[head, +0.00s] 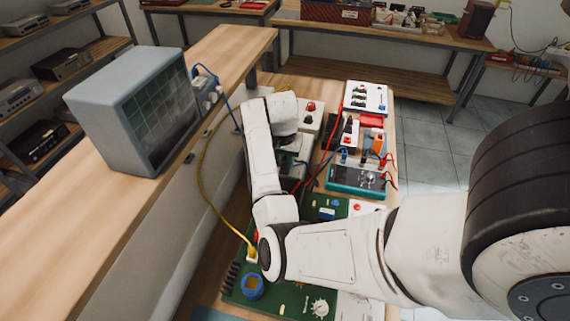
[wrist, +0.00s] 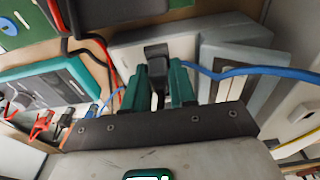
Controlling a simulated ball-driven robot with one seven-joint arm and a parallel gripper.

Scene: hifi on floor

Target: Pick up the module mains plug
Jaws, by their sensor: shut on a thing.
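In the wrist view, my gripper (wrist: 158,74) has its two green fingers closed on a black plug (wrist: 157,52), which I take to be the module mains plug. The plug's head shows beyond the fingertips, and its black cable runs back between the fingers. It lies against or just in front of a grey module (wrist: 190,47); I cannot tell whether it touches it. In the head view, my wrist hides the fingers and the plug.
A blue cable (wrist: 250,71) runs close to the right finger. A teal meter (head: 356,179) with red and black leads stands on the bench. A green circuit board (head: 285,297) lies nearer. A grey oscilloscope (head: 130,95) stands on the left shelf, with a yellow cable (head: 204,190) hanging down.

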